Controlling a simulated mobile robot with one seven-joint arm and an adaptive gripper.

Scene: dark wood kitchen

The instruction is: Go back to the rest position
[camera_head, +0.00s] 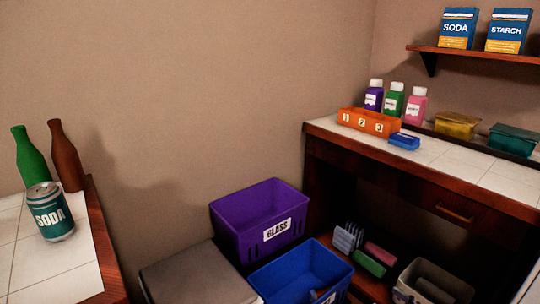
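My gripper is not in the camera_head view, and no part of my arm can be made out. The task names no object. On the left counter (60,275), a teal soda can (50,212) stands upright in front of a green bottle (28,158) and a brown bottle (65,155).
A purple GLASS bin (245,215) and a blue bin (285,280) stand low between the counters. The right counter (475,172) holds several bottles (393,100), an orange numbered box (368,123) and lidded boxes (456,125). A shelf (480,53) holds SODA and STARCH boxes.

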